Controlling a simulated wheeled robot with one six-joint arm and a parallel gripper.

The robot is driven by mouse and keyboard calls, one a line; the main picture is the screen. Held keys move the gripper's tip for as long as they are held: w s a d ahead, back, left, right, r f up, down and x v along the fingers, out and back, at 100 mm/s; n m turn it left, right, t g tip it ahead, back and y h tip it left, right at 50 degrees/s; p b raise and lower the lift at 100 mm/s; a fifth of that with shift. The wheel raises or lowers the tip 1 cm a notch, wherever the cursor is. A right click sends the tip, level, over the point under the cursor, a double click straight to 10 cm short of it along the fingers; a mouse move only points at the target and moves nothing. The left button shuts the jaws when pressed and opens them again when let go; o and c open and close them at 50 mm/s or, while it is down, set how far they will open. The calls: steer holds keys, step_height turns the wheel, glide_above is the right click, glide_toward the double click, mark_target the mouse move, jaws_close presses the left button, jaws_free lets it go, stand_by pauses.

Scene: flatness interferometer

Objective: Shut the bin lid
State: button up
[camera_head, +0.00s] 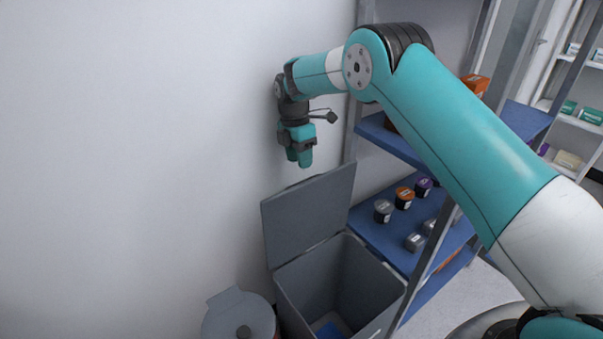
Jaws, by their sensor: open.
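The grey bin (340,285) stands against the white wall, low in the middle of the view. Its grey lid (308,215) stands up and open, hinged at the bin's left rear rim and leaning back toward the wall. I can see into the bin, where something blue (330,329) lies at the bottom. My gripper (300,160) hangs above the lid's top edge, pointing down, and looks apart from it. It is open with nothing seen between its fingers, though the narrow view hides the gap.
A blue shelf unit (375,225) with grey posts stands right beside the bin and holds several jars (404,197). A smaller round grey-lidded container (240,318) stands left of the bin. The wall to the left is bare.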

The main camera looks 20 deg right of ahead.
steer(key=f, duration=0.4)
steer(key=s+f, duration=0.1)
steer(key=f, duration=0.1)
steer(key=shift+d+f+p, duration=0.15)
steer(key=shift+p, duration=0.15)
steer(key=shift+c, duration=0.3)
jaws_close()
